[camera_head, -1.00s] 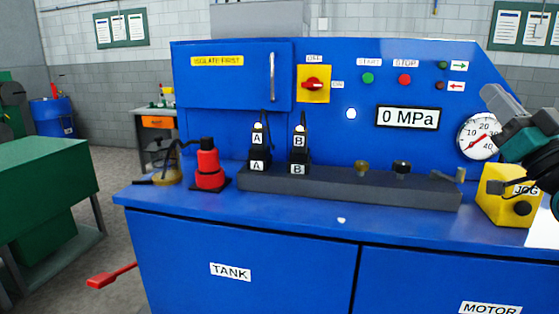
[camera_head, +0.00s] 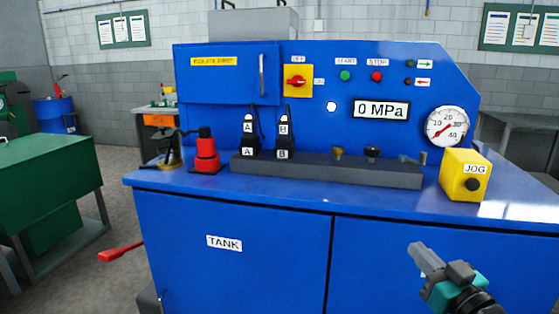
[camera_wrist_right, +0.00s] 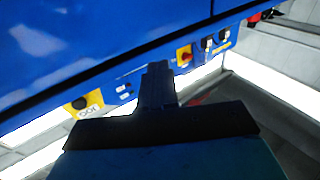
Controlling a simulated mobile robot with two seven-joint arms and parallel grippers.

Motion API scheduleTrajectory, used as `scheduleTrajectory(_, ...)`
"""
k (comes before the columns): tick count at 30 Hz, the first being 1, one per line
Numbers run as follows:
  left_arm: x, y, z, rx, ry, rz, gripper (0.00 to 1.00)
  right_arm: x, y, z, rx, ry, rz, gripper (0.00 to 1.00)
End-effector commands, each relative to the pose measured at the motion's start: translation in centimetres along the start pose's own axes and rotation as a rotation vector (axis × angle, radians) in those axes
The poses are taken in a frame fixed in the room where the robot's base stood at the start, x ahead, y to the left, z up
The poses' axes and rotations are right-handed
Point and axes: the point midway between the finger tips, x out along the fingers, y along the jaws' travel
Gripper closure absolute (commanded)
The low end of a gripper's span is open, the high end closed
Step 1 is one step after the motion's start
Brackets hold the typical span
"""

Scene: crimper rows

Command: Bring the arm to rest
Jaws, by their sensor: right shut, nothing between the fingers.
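My right gripper (camera_head: 422,256) is at the lower right of the head view, in front of the blue cabinet (camera_head: 270,240) and below its top edge. It is shut and empty, apart from everything. In the right wrist view its closed fingers (camera_wrist_right: 157,75) point toward the blue machine, which shows tilted. My left gripper is not in view.
The bench top carries a yellow JOG box (camera_head: 464,178), a dark block (camera_head: 330,172) with two plugs marked A and B, and a red bottle jack (camera_head: 206,152). A green table (camera_head: 45,180) stands at left.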

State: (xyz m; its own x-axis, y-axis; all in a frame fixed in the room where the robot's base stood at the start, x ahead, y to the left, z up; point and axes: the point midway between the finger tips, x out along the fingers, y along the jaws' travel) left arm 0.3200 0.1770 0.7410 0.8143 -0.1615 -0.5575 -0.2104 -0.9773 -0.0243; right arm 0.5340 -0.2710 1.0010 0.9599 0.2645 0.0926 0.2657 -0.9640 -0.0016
Motion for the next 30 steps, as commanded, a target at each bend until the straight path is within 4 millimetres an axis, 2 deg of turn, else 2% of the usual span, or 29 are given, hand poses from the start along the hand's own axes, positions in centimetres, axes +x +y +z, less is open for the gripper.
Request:
scheduleTrajectory(1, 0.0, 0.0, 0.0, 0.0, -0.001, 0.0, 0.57, -1.6, -1.6, 3.8, 0.014, -0.075, 0.004, 1.0)
scheduleTrajectory(3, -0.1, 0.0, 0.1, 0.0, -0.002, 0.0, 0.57, -3.9, -3.6, 8.1, 0.015, -0.172, 0.012, 1.0)
scheduleTrajectory(5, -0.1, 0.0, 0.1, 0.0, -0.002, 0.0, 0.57, -6.2, -5.5, 11.7, 0.015, -0.258, 0.019, 1.0)
scheduleTrajectory(6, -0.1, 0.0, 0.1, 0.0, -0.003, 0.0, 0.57, -7.9, -6.7, 13.9, 0.016, -0.315, 0.024, 1.0)
scheduleTrajectory(9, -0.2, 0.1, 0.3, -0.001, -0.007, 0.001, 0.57, -12.3, -9.7, 18.5, 0.012, -0.451, 0.036, 1.0)
scheduleTrajectory(12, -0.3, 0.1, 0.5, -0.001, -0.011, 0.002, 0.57, -16.2, -12.1, 21.6, 0.008, -0.565, 0.047, 1.0)
scheduleTrajectory(15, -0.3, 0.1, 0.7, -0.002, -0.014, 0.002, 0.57, -19.1, -13.7, 23.4, 0.001, -0.643, 0.056, 1.0)
scheduleTrajectory(18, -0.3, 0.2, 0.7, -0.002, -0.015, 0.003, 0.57, -20.7, -14.6, 24.3, -0.004, -0.686, 0.06, 1.0)
scheduleTrajectory(30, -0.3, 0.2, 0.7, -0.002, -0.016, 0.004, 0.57, -21.1, -14.8, 24.5, -0.008, -0.698, 0.06, 1.0)
